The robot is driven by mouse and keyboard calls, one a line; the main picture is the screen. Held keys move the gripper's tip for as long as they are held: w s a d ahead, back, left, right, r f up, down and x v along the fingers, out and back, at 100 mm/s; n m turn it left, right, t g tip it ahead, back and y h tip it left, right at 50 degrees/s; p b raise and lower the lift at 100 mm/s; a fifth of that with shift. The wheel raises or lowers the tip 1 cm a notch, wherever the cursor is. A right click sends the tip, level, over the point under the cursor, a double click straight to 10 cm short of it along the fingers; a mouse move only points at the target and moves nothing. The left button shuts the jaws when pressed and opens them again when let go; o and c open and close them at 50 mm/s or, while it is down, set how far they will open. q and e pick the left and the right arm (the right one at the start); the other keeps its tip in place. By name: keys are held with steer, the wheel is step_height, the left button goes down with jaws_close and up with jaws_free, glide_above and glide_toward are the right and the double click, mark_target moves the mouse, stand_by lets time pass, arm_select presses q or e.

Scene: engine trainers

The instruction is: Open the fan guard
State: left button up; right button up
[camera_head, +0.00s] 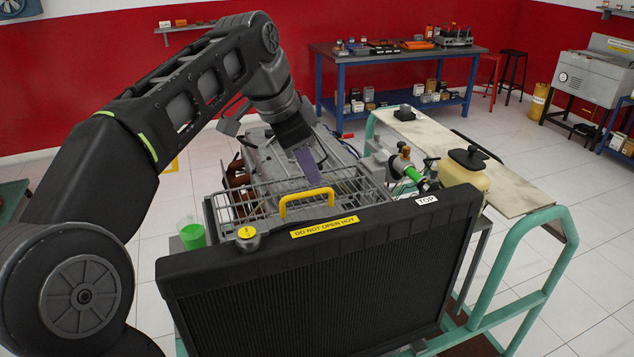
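The fan guard (255,203) is a grey wire grille behind the radiator (320,285), in the middle of the view. A yellow arched handle (307,194) stands at its front. The guard appears lowered, lying close behind the radiator's top edge. My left gripper (309,168) points down over the guard, just behind the yellow handle. A purplish finger shows, apart from the handle as far as I can see; whether the fingers are open or shut is unclear. My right gripper is not in view.
The radiator carries a yellow "DO NOT OPEN HOT" label (325,227) and a yellow cap (247,233). A green cup (192,236) stands at left. A tan reservoir (464,175) and the teal stand frame (545,272) are at right. A blue workbench (395,55) stands behind.

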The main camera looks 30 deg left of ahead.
mark_target(316, 192)
arm_select(q)
steer(key=x, duration=0.6)
steer(key=shift+c, duration=0.4)
jaws_close()
stand_by(0.9)
